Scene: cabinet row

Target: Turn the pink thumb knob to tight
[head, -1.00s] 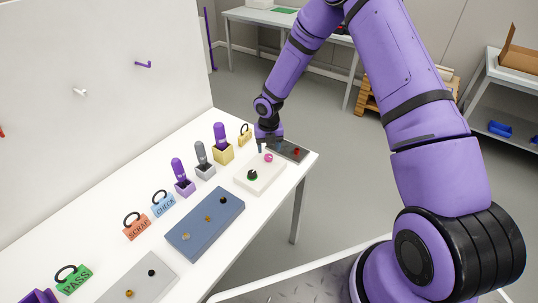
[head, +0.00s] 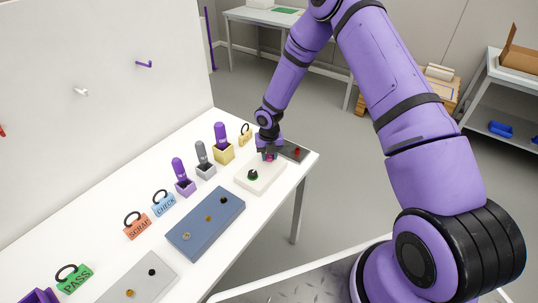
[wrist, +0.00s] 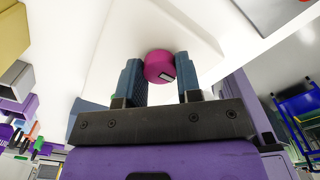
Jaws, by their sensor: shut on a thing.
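The pink thumb knob (wrist: 158,66) sits on the white block (wrist: 135,35) and shows in the wrist view between my two fingers. In the head view the pink knob (head: 269,158) is partly hidden by my gripper (head: 268,154). My gripper (wrist: 157,72) is shut on the knob, one blue-grey finger on each side. A small pale mark with dark lines shows on the knob's face; I cannot read its setting. A black knob with a green base (head: 253,174) sits on the same white block, nearer the front.
A dark plate with a red knob (head: 297,152) lies right behind the white block. A yellow holder (head: 224,154) and several tools and tags stand along the left. A blue board (head: 206,224) with knobs lies in front.

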